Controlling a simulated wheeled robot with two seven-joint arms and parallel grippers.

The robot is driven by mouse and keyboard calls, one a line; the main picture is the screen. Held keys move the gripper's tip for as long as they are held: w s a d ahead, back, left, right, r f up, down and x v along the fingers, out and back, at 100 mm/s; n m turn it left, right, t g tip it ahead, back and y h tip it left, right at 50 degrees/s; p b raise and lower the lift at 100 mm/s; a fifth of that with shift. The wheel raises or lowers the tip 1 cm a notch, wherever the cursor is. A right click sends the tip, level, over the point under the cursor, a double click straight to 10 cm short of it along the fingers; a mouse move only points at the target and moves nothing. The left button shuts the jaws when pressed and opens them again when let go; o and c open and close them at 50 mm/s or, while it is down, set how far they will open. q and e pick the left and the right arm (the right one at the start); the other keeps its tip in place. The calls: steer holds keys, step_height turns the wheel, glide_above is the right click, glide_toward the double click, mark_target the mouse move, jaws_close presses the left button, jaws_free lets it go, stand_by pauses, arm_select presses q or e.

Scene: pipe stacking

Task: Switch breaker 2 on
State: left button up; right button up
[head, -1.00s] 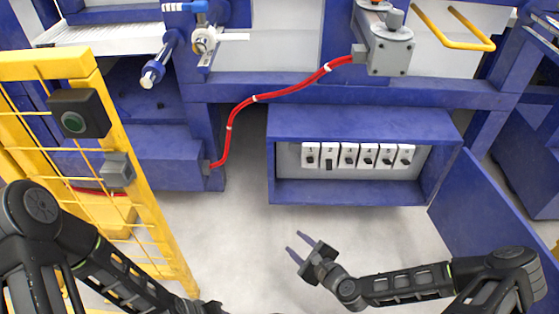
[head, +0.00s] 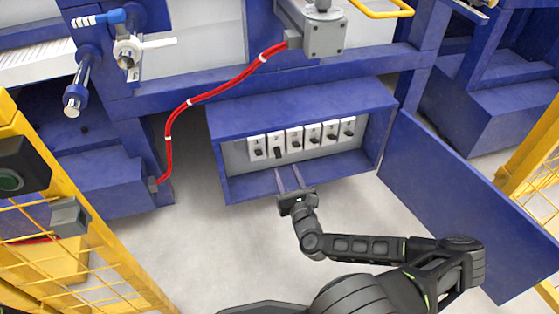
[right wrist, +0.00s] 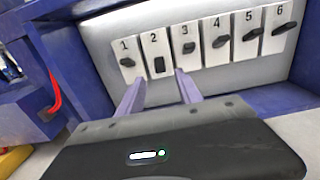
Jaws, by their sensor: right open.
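Breaker 2 (head: 277,144) is a white block with a dark lever, second from the left in a row of breakers inside a blue box (head: 300,98). In the right wrist view breaker 2 (right wrist: 153,45) has its dark lever low on its face, unlike the sideways-looking levers beside it. My right gripper (head: 287,179) is at the box's front opening, fingers pointing in toward breaker 2. In the right wrist view its open fingers (right wrist: 159,82) stand apart below breaker 2, with nothing between them. Contact with the lever cannot be told. My left gripper is out of view.
Breakers 1 (right wrist: 127,60) and 3 (right wrist: 186,47) stand close on either side, with several more to the right. The blue door (head: 460,210) is swung open at the right. A red cable (head: 205,98) runs left of the box. Yellow fencing (head: 75,200) is at the left.

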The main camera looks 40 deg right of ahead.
mark_target(279, 156)
steer(key=b+x, duration=0.1)
steer(key=x, duration=0.5)
steer(key=shift+w+d+b, duration=0.1)
steer(key=shift+w+b, duration=0.1)
steer(key=shift+b, duration=0.1)
jaws_close()
